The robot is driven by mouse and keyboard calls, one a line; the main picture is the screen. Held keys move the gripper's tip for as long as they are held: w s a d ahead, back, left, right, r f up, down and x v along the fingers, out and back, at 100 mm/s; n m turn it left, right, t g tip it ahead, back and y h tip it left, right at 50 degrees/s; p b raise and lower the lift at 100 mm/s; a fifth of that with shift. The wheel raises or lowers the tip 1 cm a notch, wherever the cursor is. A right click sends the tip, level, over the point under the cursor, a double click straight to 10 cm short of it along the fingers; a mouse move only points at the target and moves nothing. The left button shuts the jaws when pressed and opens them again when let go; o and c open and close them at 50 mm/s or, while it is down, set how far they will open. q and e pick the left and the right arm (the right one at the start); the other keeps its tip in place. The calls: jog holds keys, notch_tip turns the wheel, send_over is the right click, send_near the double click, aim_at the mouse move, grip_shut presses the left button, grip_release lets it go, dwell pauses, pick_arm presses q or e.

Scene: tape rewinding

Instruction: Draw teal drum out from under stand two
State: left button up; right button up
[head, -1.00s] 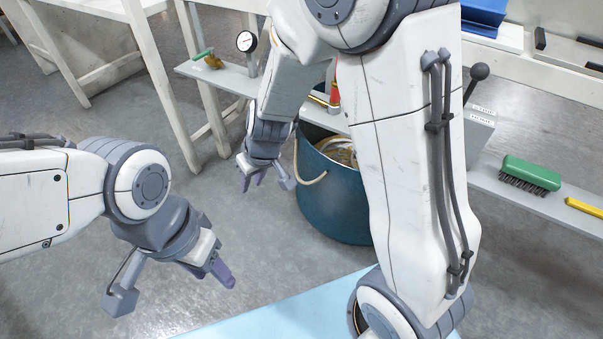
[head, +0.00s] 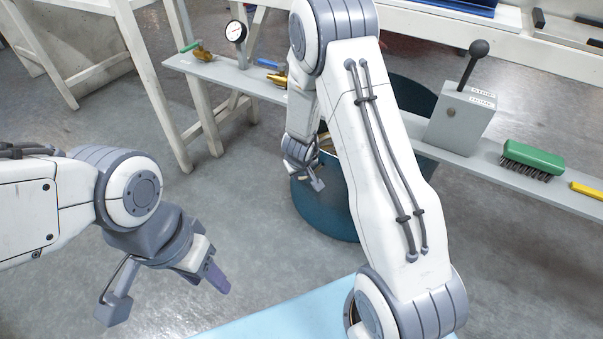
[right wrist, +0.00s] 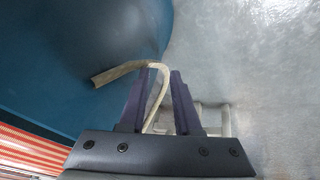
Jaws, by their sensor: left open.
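The teal drum (head: 328,214) stands on the floor, partly under a long grey shelf board (head: 230,78); I take the shelf's frame for stand two, though no label shows. My right arm hides much of the drum. My right gripper (head: 299,174) is at the drum's near left side. In the right wrist view, the drum (right wrist: 75,55) fills the left, and its pale rope handle (right wrist: 122,70) runs between the fingers of my right gripper (right wrist: 163,73), which stand apart. My left gripper (head: 214,274) is open and empty, left of the drum.
The shelf carries a lever box (head: 462,118), a green brush (head: 533,158), a dial gauge (head: 235,32) and brass fittings (head: 203,52). A light blue surface (head: 290,312) lies at the front. The grey floor between the left gripper and the drum is clear.

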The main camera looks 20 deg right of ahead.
aim_at(302, 179)
jog(key=b+x, duration=0.5)
jog(key=x, duration=0.4)
jog(key=shift+w+f, duration=0.1)
jog(key=shift+f, duration=0.2)
grip_shut()
jog(key=shift+d+r, duration=0.1)
jog(key=shift+d, duration=0.1)
dwell(0.9)
